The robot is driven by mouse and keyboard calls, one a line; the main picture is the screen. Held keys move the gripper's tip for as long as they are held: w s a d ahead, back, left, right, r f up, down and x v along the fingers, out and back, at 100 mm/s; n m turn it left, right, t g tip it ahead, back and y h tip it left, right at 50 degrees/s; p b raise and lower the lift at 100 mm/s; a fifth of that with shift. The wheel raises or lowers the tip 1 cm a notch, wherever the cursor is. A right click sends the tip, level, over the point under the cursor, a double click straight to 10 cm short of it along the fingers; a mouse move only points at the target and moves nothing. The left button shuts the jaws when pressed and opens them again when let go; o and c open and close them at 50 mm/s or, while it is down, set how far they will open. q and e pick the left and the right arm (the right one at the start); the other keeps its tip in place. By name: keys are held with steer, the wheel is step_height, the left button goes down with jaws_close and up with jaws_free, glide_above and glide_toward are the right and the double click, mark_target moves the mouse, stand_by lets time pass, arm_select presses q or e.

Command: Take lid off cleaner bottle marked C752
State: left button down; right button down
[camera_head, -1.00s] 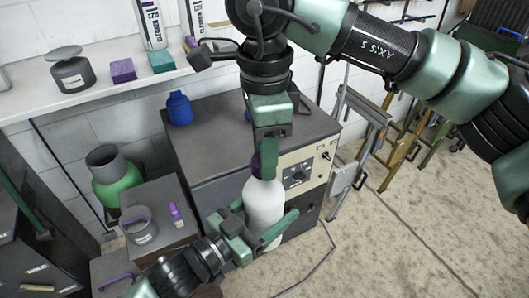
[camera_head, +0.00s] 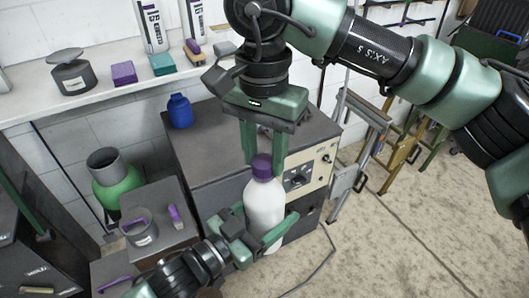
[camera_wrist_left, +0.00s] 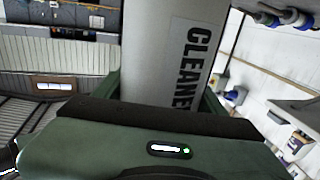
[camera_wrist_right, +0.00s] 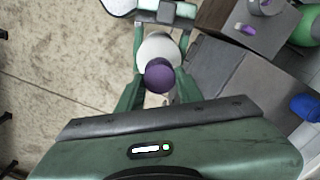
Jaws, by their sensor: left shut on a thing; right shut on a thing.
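The white cleaner bottle (camera_head: 263,212) stands upright with its purple lid (camera_head: 261,167) at the top. In the left wrist view the bottle (camera_wrist_left: 160,50) shows the black word CLEANER; no C752 mark can be read. My left gripper (camera_head: 272,232) is shut around the bottle's body from the lower left. My right gripper (camera_head: 265,165) points down from above, its two fingers on either side of the lid and shut on it. In the right wrist view the lid (camera_wrist_right: 159,76) sits between the fingers, over the bottle's white shoulder. I see no clear gap between lid and bottle.
A grey cabinet (camera_head: 215,150) with a dial panel stands behind the bottle, a blue bottle (camera_head: 179,110) on it. A green container (camera_head: 118,180) and a grey mug (camera_head: 139,228) are at left. A white shelf (camera_head: 100,98) holds several items. Open floor lies at right.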

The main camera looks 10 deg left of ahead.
steer(key=shift+w+r, duration=0.1)
steer(key=shift+r, duration=1.05)
